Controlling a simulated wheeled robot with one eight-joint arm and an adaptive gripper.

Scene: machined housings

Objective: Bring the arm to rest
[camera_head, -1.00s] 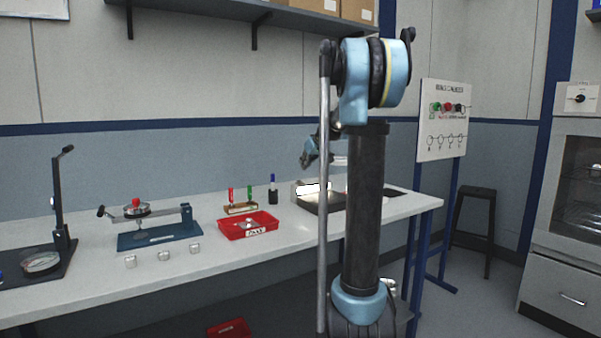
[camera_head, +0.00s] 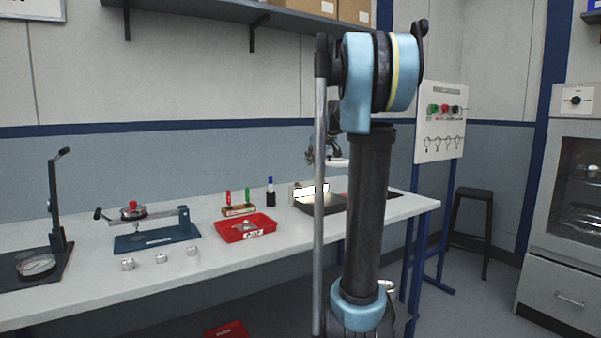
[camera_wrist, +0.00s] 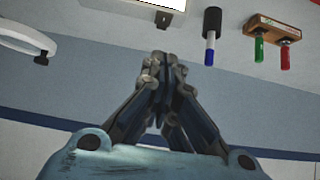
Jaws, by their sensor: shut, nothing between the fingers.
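My gripper (camera_wrist: 160,62) shows in the wrist view with its two fingers together at the tips, shut and empty.
A white ring (camera_wrist: 27,36) is left in the wrist view. A stool (camera_head: 473,230) stands right; a shelf (camera_head: 210,14) hangs above.

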